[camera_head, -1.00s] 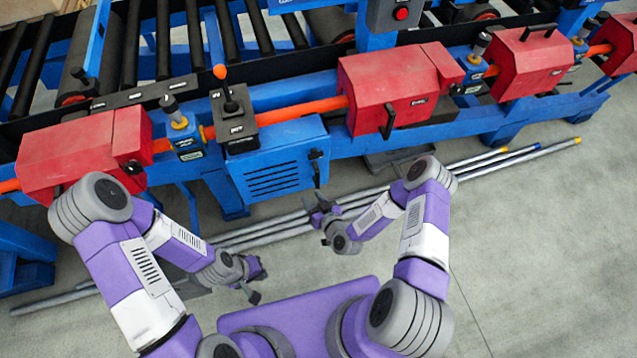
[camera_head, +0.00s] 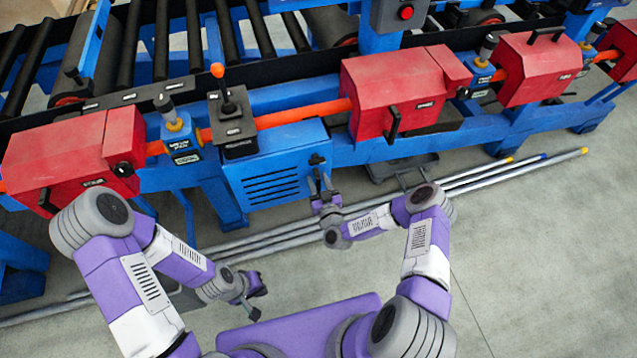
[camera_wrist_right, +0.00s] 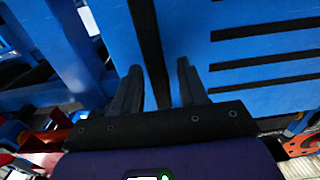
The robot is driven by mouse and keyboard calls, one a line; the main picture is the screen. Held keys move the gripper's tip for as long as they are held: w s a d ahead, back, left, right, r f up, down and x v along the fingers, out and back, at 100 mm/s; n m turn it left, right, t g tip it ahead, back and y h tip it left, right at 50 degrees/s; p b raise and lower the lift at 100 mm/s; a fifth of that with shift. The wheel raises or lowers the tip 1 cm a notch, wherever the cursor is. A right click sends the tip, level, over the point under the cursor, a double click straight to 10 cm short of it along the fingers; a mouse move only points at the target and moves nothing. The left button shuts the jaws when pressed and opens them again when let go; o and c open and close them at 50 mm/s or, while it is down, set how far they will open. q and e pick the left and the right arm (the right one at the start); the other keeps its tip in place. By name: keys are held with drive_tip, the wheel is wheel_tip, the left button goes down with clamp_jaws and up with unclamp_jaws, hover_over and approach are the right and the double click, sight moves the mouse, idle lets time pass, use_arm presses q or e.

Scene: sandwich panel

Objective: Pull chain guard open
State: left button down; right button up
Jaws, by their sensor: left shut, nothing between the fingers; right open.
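A blue louvred panel (camera_head: 272,180) with a black handle (camera_head: 317,160) at its right edge is on the front of the machine, and looks like the chain guard. It appears closed. My right gripper (camera_head: 320,183) is open, just below the handle, its fingers pointing up toward it. In the right wrist view the open fingers (camera_wrist_right: 158,82) face blue surfaces (camera_wrist_right: 203,55), with a dark vertical strip between them and louvre slots at right. Contact with the handle cannot be told. My left gripper (camera_head: 257,300) is shut and empty, low over the floor at left of centre.
Red housings (camera_head: 395,92) line an orange bar (camera_head: 303,112) above the panel. A black lever box (camera_head: 233,125) stands above the panel's left end. Several metal bars (camera_head: 475,178) lie on the floor below.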

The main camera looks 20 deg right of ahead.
clamp_jaws()
drive_tip(key=shift+s, duration=0.1)
idle(0.3)
